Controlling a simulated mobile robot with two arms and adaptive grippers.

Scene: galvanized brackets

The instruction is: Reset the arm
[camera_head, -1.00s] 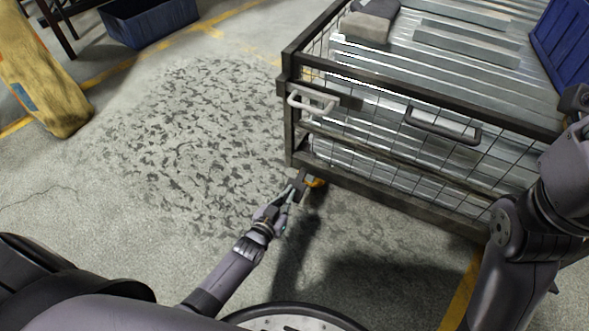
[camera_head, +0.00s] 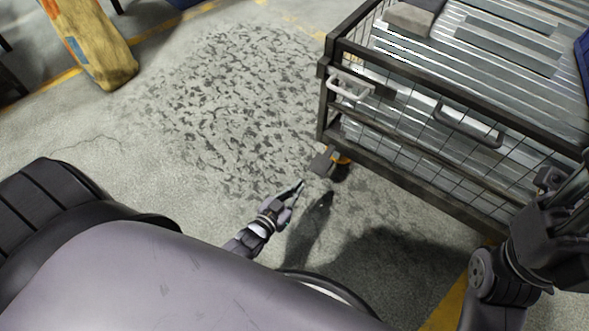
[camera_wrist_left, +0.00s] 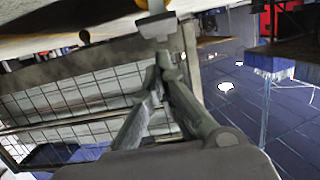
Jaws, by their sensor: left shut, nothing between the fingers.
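My left gripper (camera_head: 297,190) is low over the floor in the middle of the head view, beside the near left corner of the wire cage cart. Its fingers are shut with nothing between them. In the left wrist view the two fingertips (camera_wrist_left: 165,68) meet, and the cart's mesh side is behind them. My left arm reaches in from the lower left, its upper part hidden behind my own body. My right arm (camera_head: 520,250) is bent at the right edge of the head view, in front of the cart; I cannot make out its gripper.
The cart (camera_head: 430,160) holds galvanized metal pieces (camera_head: 500,50); white (camera_head: 352,88) and dark (camera_head: 468,124) handles are on its side. An orange caster (camera_head: 341,158) is under its corner. A yellowish sack-like object (camera_head: 92,45) stands upper left. The stained floor (camera_head: 220,110) between is clear.

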